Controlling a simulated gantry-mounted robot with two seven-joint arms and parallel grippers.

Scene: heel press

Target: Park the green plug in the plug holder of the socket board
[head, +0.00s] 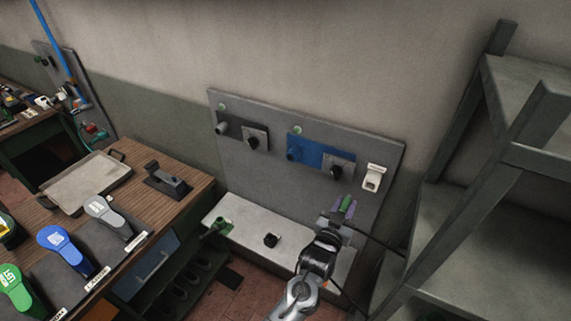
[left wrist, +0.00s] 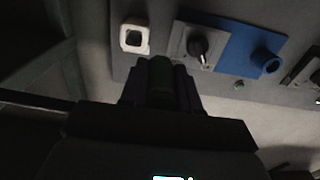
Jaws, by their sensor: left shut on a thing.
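My left gripper (head: 342,212) is shut on the green plug (left wrist: 162,82), which stands up between the fingers and looks dark in the left wrist view. In the head view the gripper is in front of the lower right part of the grey socket board (head: 237,165). The white plug holder (head: 373,178) is at the board's right end, above and right of the gripper. In the left wrist view the holder (left wrist: 134,38) shows a square opening, up and left of the plug's tip; they look apart. The plug's lower part is hidden by the fingers. My right gripper is out of view.
The board carries a blue socket unit (head: 312,152) and a dark one (head: 235,127), each with a black knob. A pale ledge (head: 244,222) below holds a small black thing (head: 271,240). Metal shelving (head: 445,210) stands close on the right; a wooden bench (head: 130,165) is left.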

